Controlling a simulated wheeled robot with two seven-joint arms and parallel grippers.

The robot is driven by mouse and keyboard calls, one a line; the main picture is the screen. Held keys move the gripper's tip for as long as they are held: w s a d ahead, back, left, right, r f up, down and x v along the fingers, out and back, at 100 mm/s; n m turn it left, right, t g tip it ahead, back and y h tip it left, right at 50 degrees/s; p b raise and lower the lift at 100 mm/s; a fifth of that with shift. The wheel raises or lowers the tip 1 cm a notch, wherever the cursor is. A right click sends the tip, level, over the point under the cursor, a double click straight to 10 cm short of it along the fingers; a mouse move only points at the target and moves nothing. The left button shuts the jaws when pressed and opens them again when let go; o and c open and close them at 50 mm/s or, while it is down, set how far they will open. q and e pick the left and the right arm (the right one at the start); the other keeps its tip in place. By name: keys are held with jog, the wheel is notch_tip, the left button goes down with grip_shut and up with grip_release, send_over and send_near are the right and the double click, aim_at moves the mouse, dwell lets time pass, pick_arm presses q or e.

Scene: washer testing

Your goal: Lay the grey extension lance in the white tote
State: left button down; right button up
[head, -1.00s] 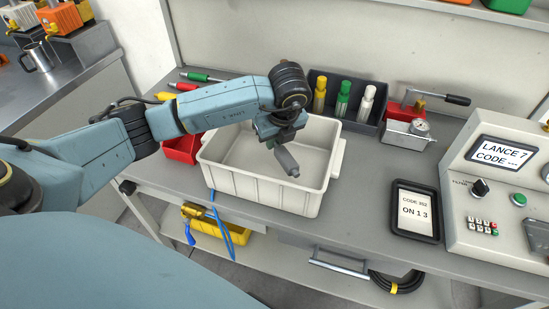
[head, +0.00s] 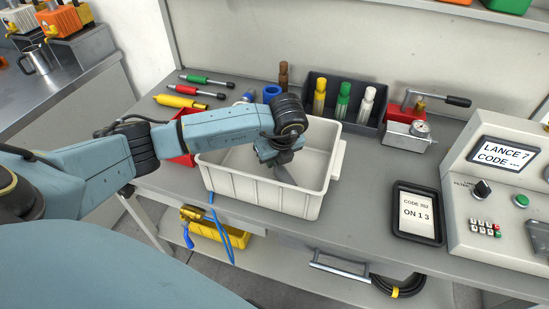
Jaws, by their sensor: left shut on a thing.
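The white tote (head: 265,195) stands on the grey bench in the middle of the head view. My left gripper (head: 277,160) points down into the tote's opening, with its wrist above the back part of the tote. It is shut on the grey extension lance (head: 284,175), of which only a short dark grey piece shows below the fingers, inside the tote's outline. The rest of the lance is hidden by the gripper and wrist. I cannot tell whether the lance touches the tote's floor. My right gripper is not in view.
A dark bin (head: 365,121) with yellow, green and white bottles stands behind the tote. A red bin (head: 184,160) is at its left, partly behind my arm. A framed code card (head: 417,213) and a test console (head: 500,185) are at the right. Coloured lances lie at back left.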

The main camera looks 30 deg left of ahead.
pick_arm(q)
jog(key=shift+f, duration=0.25)
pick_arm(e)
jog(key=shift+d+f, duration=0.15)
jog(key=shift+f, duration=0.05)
pick_arm(q)
jog(key=c, duration=1.5)
grip_release()
jog(key=shift+o, duration=0.2)
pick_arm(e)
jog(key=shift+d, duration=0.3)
pick_arm(q)
jog(key=shift+r+p, duration=0.4)
jog(key=shift+r, duration=0.25)
jog(key=v, duration=1.2)
jog(key=shift+p, duration=0.35)
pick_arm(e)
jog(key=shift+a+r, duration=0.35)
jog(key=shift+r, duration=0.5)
